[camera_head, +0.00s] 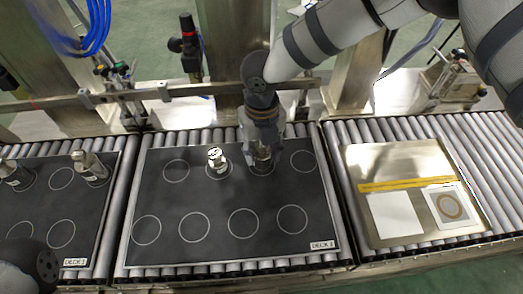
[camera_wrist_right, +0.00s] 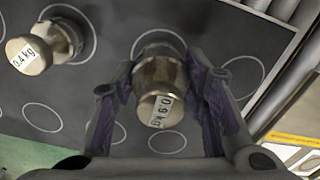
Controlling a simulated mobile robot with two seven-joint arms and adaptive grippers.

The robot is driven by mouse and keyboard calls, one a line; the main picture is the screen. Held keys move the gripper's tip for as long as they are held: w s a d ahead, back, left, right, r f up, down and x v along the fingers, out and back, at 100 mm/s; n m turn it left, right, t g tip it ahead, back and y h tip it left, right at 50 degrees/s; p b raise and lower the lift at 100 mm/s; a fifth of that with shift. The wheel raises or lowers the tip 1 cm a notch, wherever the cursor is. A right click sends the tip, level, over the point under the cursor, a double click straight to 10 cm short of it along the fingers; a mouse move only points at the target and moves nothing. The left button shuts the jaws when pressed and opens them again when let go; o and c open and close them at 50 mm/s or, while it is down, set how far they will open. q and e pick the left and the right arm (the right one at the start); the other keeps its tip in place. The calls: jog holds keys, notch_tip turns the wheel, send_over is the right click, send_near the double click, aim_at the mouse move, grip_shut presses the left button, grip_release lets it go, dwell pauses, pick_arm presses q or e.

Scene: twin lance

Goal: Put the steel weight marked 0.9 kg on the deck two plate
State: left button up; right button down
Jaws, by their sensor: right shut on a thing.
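My right gripper (camera_head: 263,158) is over the dark deck two plate (camera_head: 190,228), at a ring in its back row. It is shut on a steel weight (camera_wrist_right: 158,88), whose label reads upside down as 0.9 kg in the right wrist view. The weight also shows, partly covered by the fingers, in the head view (camera_head: 263,166). It stands upright in or just above the ring; I cannot tell whether it touches the plate. A second steel weight (camera_head: 217,163), marked 0.4 kg in the wrist view (camera_wrist_right: 30,52), stands in the ring to the left. My left gripper is not seen.
Another dark plate (camera_head: 65,225) at the left holds steel weights (camera_head: 90,168). A metal tray (camera_head: 400,158) with a yellow strip, a white square and a ringed card lies at the right. Rollers run beneath. The deck two plate's front row of rings is empty.

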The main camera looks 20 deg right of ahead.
jog(key=c, duration=1)
grip_release()
jog(key=shift+f, duration=0.1)
jog(key=shift+o, duration=0.2)
notch_tip(320, 180, up, 12)
jog(key=p, duration=0.3)
jog(key=shift+r, duration=0.2)
